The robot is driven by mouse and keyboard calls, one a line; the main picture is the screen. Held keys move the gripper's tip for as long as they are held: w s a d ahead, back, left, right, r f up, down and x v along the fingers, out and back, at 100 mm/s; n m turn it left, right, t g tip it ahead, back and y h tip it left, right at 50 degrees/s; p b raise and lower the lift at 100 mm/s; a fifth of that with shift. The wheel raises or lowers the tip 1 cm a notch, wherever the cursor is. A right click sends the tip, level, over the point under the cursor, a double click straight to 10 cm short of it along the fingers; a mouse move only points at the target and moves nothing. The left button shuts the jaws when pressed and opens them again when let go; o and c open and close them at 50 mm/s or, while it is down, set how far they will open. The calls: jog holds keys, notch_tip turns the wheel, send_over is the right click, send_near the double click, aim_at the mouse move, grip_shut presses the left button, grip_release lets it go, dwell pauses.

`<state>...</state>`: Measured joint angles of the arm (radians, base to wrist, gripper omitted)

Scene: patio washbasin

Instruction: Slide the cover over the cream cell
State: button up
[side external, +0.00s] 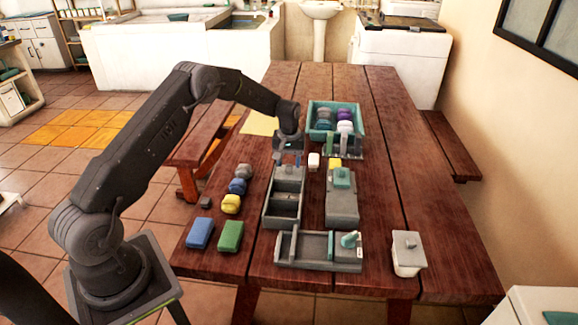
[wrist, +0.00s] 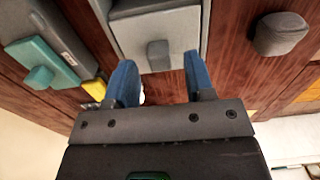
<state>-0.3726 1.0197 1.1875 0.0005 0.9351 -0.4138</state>
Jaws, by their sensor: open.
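A grey open-topped box (side external: 283,209) with several compartments stands mid-table in the side view. At its far end lies a grey cover, which the wrist view shows as a flat plate (wrist: 155,28) with a small grey knob (wrist: 157,56). My gripper (side external: 288,158) points down at that far end. In the wrist view its blue fingers (wrist: 158,72) are apart, with the knob between their tips in the picture. I cannot tell whether they touch it or hang above it. No cream compartment can be made out; the cover and gripper hide part of the box.
Right of the box is a grey block with a teal top (side external: 342,180). A grey tray (side external: 318,250) lies in front, with a cream lidded pot (side external: 408,257) at right. Blue (side external: 199,233) and green (side external: 231,236) blocks lie front left. A teal crate (side external: 358,115) stands behind.

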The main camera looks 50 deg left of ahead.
jog(key=shift+f, duration=1.1)
grip_shut()
